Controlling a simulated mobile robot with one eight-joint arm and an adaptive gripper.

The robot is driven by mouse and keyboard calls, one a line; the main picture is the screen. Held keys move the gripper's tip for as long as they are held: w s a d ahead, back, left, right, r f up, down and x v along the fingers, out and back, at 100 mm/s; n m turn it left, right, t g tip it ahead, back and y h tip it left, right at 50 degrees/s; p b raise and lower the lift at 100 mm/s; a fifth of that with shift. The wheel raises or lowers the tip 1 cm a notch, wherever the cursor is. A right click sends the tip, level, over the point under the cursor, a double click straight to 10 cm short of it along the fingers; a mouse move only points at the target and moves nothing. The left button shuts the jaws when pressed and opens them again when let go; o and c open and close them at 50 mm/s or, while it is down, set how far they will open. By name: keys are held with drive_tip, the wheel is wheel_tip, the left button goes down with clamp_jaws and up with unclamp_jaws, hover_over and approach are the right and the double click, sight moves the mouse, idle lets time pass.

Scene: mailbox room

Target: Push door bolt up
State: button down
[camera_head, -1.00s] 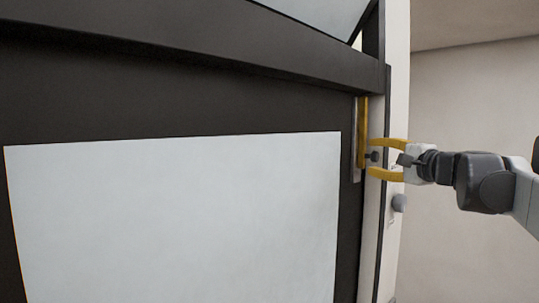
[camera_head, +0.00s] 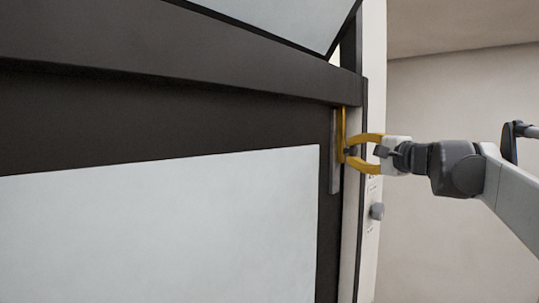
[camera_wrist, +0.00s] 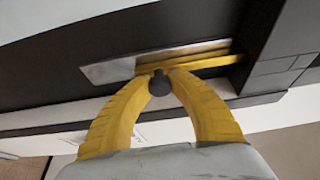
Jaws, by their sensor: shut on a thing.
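The door bolt is a yellow bar (camera_head: 342,133) set upright on a grey metal plate (camera_head: 335,172) at the right edge of the dark door. It has a dark round knob (camera_wrist: 159,84). My gripper (camera_head: 349,152) has yellow fingers and reaches in from the right. Its fingertips are shut on the knob, which shows between them in the wrist view. In the wrist view the yellow bar (camera_wrist: 205,56) runs sideways across the plate (camera_wrist: 108,70), just beyond the fingertips.
The dark door (camera_head: 150,110) carries a large pale panel (camera_head: 170,235). A grey round door knob (camera_head: 377,211) sticks out below my gripper on the white edge strip. A plain wall (camera_head: 460,100) and free space lie to the right.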

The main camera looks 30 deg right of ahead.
drive_tip(key=c, duration=1.2)
unclamp_jaws()
drive_tip(key=shift+r, duration=0.25)
drive_tip(key=shift+o, duration=0.2)
drive_tip(key=shift+s, duration=0.15)
drive_tip(key=shift+f, duration=0.1)
drive_tip(key=shift+s, duration=0.35)
drive_tip(key=s, duration=1.1)
drive_tip(key=shift+s, duration=0.2)
